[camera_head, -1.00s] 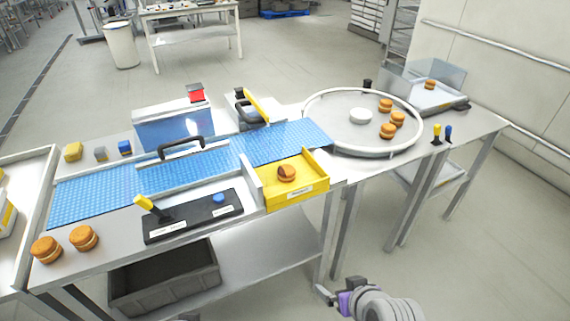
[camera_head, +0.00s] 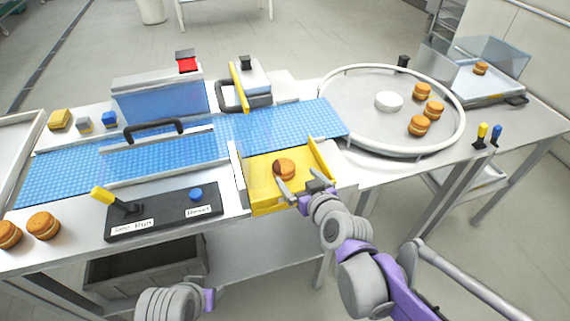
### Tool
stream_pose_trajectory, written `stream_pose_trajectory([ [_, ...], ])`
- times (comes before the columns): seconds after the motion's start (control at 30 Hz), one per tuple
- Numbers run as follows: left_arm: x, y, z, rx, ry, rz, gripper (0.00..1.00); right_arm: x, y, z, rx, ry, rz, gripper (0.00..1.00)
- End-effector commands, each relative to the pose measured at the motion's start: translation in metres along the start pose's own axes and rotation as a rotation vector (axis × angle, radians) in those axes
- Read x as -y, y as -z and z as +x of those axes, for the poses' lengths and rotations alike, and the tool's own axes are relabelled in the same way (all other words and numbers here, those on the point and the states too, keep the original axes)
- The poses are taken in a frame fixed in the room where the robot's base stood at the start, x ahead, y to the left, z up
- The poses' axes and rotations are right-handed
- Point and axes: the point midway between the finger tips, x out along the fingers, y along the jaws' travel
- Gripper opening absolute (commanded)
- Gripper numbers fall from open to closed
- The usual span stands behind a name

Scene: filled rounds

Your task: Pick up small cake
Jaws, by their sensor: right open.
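A small round orange-brown cake (camera_head: 284,168) with a darker patch on its side lies in the yellow tray (camera_head: 262,205) at the front of the table. My right gripper (camera_head: 301,188) is open and empty, reaching in over the front of this tray. Its fingertips are close to the near side of the cake; I cannot tell whether they touch it. Part of my left arm shows at the bottom edge, with its fingers out of view.
Several cakes and a white disc (camera_head: 389,101) lie on the round rimmed turntable (camera_head: 372,135). Two cakes sit at the front left. A black panel (camera_head: 165,212) with a yellow lever and blue button lies left of the tray, before the blue belt (camera_head: 60,175).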

Motion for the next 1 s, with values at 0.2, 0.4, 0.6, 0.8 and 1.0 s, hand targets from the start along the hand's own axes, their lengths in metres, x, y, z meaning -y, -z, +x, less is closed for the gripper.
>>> stream_pose_trajectory([
  [0.2, 0.000, -0.003, 0.005, 0.002, 0.000, 0.000, 0.50, 0.000, -0.001, 0.033, 0.001, 0.000, 0.001, 1.00],
  [0.4, 0.000, -0.004, 0.006, 0.002, 0.000, 0.000, 0.50, 0.001, -0.002, 0.046, 0.001, 0.000, 0.000, 1.00],
  [0.6, 0.000, -0.005, 0.009, 0.003, 0.000, 0.000, 0.50, 0.005, -0.007, 0.070, 0.002, 0.002, 0.000, 1.00],
  [0.8, 0.000, -0.006, 0.010, 0.004, 0.000, 0.000, 0.50, 0.006, -0.007, 0.093, 0.002, 0.000, 0.000, 1.00],
  [1.0, 0.000, -0.006, 0.010, 0.004, 0.000, 0.000, 0.50, 0.005, -0.007, 0.096, 0.002, 0.000, 0.000, 1.00],
])
